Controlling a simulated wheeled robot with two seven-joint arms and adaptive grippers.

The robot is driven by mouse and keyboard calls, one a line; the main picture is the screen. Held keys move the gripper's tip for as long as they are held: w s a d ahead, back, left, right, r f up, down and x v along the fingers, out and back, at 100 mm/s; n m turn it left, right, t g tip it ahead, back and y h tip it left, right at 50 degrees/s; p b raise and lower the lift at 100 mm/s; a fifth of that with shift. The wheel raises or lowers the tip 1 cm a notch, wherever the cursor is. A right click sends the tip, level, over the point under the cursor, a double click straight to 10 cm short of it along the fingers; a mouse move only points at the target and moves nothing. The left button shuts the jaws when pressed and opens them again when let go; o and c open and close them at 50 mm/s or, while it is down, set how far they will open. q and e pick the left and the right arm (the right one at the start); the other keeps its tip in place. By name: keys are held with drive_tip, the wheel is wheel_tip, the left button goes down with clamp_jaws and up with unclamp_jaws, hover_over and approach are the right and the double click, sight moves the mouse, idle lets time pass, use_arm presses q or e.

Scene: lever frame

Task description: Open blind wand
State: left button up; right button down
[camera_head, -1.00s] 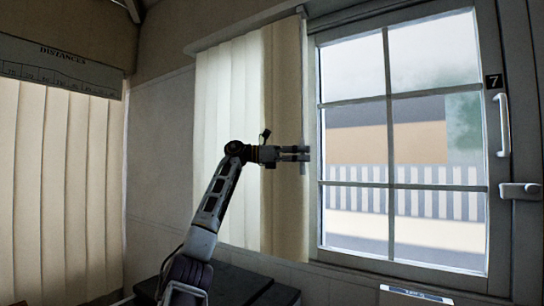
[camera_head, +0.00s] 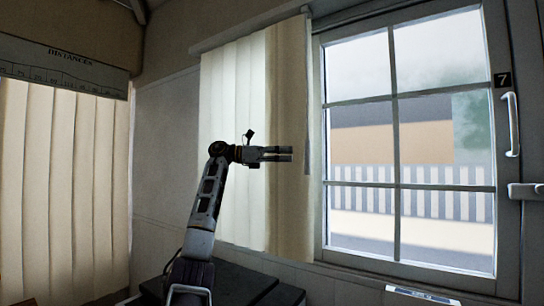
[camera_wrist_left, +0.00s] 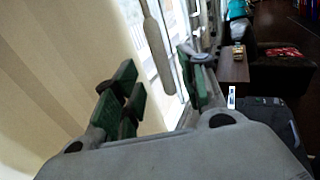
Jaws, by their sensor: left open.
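The blind wand (camera_head: 307,120) is a thin pale rod hanging at the right edge of the vertical-slat blind (camera_head: 235,110), beside the window. It also shows in the left wrist view (camera_wrist_left: 157,55), where its thicker lower end appears between my two fingers in the picture, seemingly beyond their tips. My left gripper (camera_head: 291,154) is open and empty, pointing right in front of the blind. Its tips stop a little left of the wand's lower part, with a visible gap. Its green-padded fingers (camera_wrist_left: 160,85) fill the wrist view's middle. My right gripper is not in view.
The paned window (camera_head: 408,150) is right of the wand, with a white handle (camera_head: 512,125) and latch at far right. A dark box top (camera_head: 225,285) lies low beneath my left arm. Another slatted blind (camera_head: 60,190) hangs at left.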

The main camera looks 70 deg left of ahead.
use_arm(q)
drive_tip(key=shift+v, duration=2.15)
